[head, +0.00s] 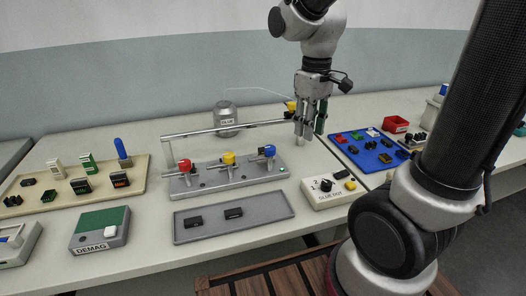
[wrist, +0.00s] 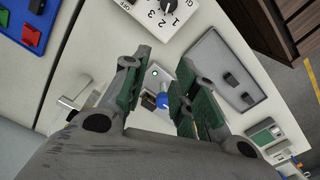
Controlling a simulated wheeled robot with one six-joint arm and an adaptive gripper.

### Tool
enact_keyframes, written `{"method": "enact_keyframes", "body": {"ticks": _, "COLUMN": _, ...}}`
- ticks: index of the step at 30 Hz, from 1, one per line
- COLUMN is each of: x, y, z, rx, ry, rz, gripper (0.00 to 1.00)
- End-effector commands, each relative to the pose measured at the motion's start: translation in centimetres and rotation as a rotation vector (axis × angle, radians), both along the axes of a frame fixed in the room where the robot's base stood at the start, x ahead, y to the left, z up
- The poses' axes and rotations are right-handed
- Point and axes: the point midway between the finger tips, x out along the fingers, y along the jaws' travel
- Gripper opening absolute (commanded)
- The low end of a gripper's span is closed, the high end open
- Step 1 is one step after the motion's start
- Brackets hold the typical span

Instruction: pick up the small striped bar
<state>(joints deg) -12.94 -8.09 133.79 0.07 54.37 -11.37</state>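I cannot make out for sure which piece is the small striped bar. Small dark blocks with coloured marks lie on the beige tray (head: 137,184), and small dark pieces lie on the blue tray (head: 352,136); their markings are too small to read. Two plain-looking black blocks (head: 193,222) lie in the grey tray (head: 262,224). My gripper (head: 309,137) hangs pointing down above the table, behind the right end of the grey clamp fixture (head: 210,185). In the wrist view, its green-padded fingers (wrist: 160,82) are apart with nothing held, and a blue clamp knob (wrist: 162,100) shows beyond the gap.
A dial box (head: 328,194) is at front right, a DEMAG box (head: 99,230) at front left, and a red bin (head: 396,124) at back right.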

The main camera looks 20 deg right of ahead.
Motion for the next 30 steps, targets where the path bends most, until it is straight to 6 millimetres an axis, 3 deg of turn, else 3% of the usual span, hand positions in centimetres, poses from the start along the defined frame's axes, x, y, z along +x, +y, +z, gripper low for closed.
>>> {"method": "enact_keyframes", "body": {"ticks": 8, "x": 8.7, "y": 5.5, "z": -5.4, "rx": -0.002, "ry": 0.082, "rz": 0.568, "gripper": 0.29}}
{"method": "enact_keyframes", "body": {"ticks": 12, "x": 11.9, "y": 6.5, "z": -5.1, "rx": 0.004, "ry": 0.035, "rz": 0.839, "gripper": 0.29}}
{"method": "enact_keyframes", "body": {"ticks": 15, "x": 12.9, "y": 6.9, "z": -4.5, "rx": 0.001, "ry": 0.003, "rz": 0.988, "gripper": 0.29}}
{"method": "enact_keyframes", "body": {"ticks": 20, "x": 12.9, "y": 6.9, "z": -4.6, "rx": 0.000, "ry": -0.002, "rz": 1.129, "gripper": 0.29}}
{"method": "enact_keyframes", "body": {"ticks": 30, "x": 13.0, "y": 7.0, "z": -8.6, "rx": 0.002, "ry": 0.002, "rz": 1.150, "gripper": 0.29}}
